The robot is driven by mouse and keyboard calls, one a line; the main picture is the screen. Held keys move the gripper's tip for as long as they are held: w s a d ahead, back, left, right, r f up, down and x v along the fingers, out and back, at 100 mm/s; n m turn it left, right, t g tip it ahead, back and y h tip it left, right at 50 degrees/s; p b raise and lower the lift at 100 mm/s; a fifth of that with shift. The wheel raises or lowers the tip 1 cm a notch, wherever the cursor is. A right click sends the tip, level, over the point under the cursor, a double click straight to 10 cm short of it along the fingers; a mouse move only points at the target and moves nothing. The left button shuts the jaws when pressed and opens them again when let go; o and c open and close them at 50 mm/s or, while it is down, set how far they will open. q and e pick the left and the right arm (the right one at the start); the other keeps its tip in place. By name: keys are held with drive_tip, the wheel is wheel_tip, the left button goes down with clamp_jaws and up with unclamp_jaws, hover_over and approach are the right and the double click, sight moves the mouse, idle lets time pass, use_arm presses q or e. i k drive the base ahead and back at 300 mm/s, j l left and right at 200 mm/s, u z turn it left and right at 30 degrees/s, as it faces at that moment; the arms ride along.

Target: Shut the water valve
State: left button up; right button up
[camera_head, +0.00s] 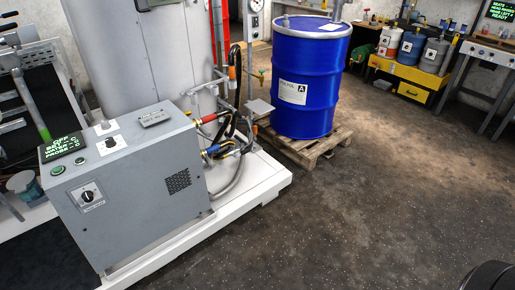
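No handle is clearly labelled as the water valve. A blue-marked fitting (212,150) sits on the pipework at the right side of the grey control box (140,190). A red-marked fitting (207,118) sits just above it. A small tap with a green part (262,73) shows farther back, left of the blue drum (311,80). The positions of these fittings are too small to tell. A display (63,147) on the box shows green text, including what looks like "OFF" and "WATER".
The drum stands on a wooden pallet (306,152). The control box stands on a white platform (253,192) beside a tall grey tank (140,50). Hoses (236,170) hang near the fittings. Cans on a yellow cabinet (408,82) stand at the back.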

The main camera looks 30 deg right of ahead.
sight(247, 150)
drive_tip(key=i+l+z, duration=0.2)
drive_tip(key=i+l, duration=0.15)
drive_tip(key=i+l+z, duration=0.2)
drive_tip(key=i, duration=0.35)
drive_tip(key=l, duration=0.1)
